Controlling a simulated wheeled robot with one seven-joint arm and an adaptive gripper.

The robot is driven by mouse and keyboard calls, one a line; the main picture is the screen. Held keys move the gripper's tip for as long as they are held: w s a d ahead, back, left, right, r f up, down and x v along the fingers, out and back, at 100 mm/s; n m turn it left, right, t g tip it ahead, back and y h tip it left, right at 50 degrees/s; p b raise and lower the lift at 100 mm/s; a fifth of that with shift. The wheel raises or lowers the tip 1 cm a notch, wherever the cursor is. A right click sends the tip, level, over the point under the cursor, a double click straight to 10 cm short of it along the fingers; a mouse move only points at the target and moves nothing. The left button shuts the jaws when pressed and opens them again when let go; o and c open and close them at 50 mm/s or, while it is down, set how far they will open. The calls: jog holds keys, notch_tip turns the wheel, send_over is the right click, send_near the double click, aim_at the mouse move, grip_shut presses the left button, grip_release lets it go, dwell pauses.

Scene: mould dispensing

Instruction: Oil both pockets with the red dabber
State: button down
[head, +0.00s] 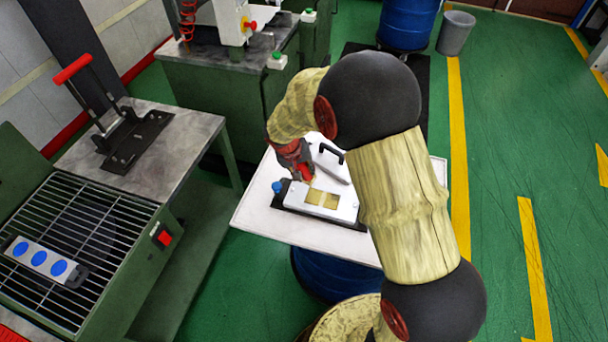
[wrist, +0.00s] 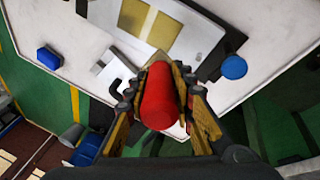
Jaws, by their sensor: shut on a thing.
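The mould (head: 346,211) is a pale metal block with two yellowish pockets, a left one (head: 314,197) and a right one (head: 331,201). It lies on a dark base on the white table. In the wrist view, the mould (wrist: 205,37) is at the top with both pockets partly in sight. My gripper (wrist: 160,100) is shut on the red dabber (wrist: 159,98), around its handle.
A pale plate with a black handle (head: 331,152) lies behind the mould on the white table (head: 262,215). A blue knob (head: 277,187) sits at the mould's left end. A grill bench (head: 60,235) and a grey bench with a red-handled lever (head: 75,68) stand at left.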

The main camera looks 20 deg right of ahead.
jog(key=shift+r+p, duration=0.45)
jog(key=shift+r, duration=0.55)
